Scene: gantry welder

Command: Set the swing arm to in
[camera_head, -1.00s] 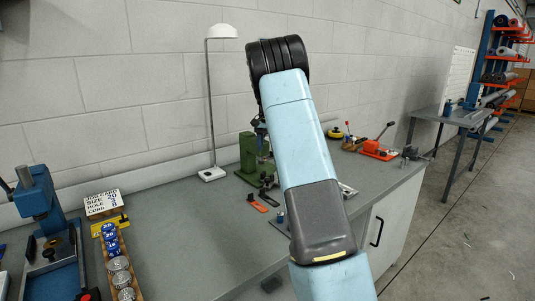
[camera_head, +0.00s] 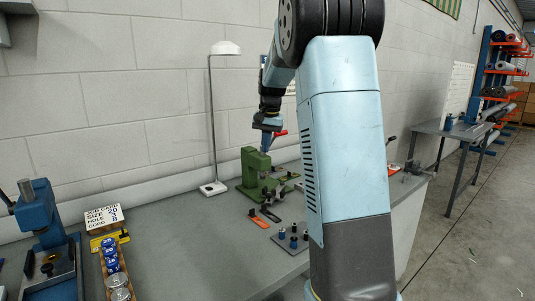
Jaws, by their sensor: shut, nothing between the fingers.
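A small green machine (camera_head: 251,168) stands on the grey bench near the wall, left of my arm. I cannot pick out its swing arm for certain; small dark and metal parts show at its front right side. My gripper (camera_head: 265,149) points down just above and beside the top of the green machine. Its narrow fingers look shut and empty. I cannot tell whether the tips touch the machine. My blue arm hides the bench to the right of it.
A desk lamp (camera_head: 214,187) stands left of the green machine. An orange-handled tool (camera_head: 257,216) and a plate with several small pegs (camera_head: 290,238) lie in front. A blue press (camera_head: 42,215), a sign (camera_head: 104,216) and a rack of discs (camera_head: 112,262) are left. The bench's middle left is clear.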

